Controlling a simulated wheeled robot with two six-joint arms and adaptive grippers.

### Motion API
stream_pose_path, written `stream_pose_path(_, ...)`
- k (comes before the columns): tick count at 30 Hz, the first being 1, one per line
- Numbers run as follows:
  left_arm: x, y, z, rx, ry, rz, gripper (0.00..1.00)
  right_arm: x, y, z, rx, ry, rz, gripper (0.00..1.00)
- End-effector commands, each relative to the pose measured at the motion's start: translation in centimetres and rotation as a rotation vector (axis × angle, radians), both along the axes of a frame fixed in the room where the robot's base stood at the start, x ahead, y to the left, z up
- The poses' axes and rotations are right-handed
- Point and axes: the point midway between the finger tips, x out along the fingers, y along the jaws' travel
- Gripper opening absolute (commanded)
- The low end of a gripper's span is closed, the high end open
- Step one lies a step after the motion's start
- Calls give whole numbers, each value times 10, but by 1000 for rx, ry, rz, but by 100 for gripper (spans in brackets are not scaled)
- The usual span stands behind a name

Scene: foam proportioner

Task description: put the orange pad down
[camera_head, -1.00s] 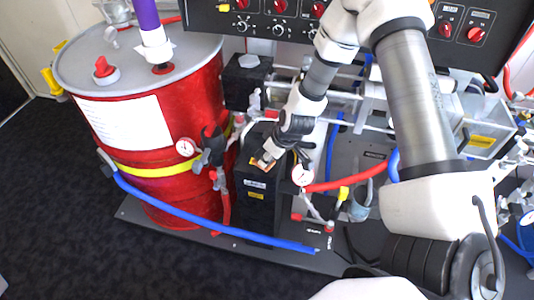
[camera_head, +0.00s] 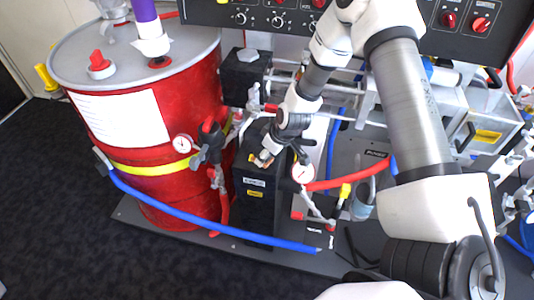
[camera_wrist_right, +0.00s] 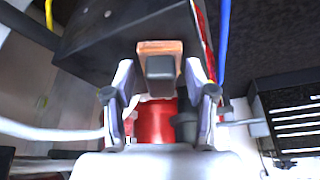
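The orange pad (camera_wrist_right: 147,47) shows in the right wrist view as a small flat piece against the black box (camera_wrist_right: 105,45). A dark grey block (camera_wrist_right: 160,68) stands in front of its middle. My right gripper (camera_wrist_right: 159,66) has its two fingers spread on either side of the pad, with a narrow gap visible at each side. In the head view my right gripper (camera_head: 266,160) is low over the top of the black box (camera_head: 256,205), and the pad is mostly hidden there. My left gripper is not in view.
A red drum (camera_head: 140,130) stands left of the black box. A blue hose (camera_head: 200,219) runs across the front. A pressure gauge (camera_head: 303,172) and a red hose (camera_head: 345,180) are close to the right of my gripper. A control panel (camera_head: 260,18) is behind.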

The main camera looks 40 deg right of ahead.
Motion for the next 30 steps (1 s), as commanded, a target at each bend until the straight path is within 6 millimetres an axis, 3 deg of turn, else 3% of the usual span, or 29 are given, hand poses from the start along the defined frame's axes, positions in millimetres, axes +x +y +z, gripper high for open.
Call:
stream_pose_path(8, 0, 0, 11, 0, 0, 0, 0, -1, 0, 11, 1, 0, 1, 55)
stream_pose_path(18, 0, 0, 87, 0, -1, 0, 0, -27, -9, 87, 3, 1, -3, 55)
stream_pose_path(24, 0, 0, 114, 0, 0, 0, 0, -41, -13, 113, 2, 1, -1, 55)
stream_pose_path(27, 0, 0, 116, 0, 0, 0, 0, -46, -12, 114, -1, 8, -3, 55)
stream_pose_path(29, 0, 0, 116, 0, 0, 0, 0, -58, -5, 103, -11, 40, -18, 55)
stream_pose_path(30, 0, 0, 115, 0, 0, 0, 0, -73, 4, 89, -22, 77, -39, 55)
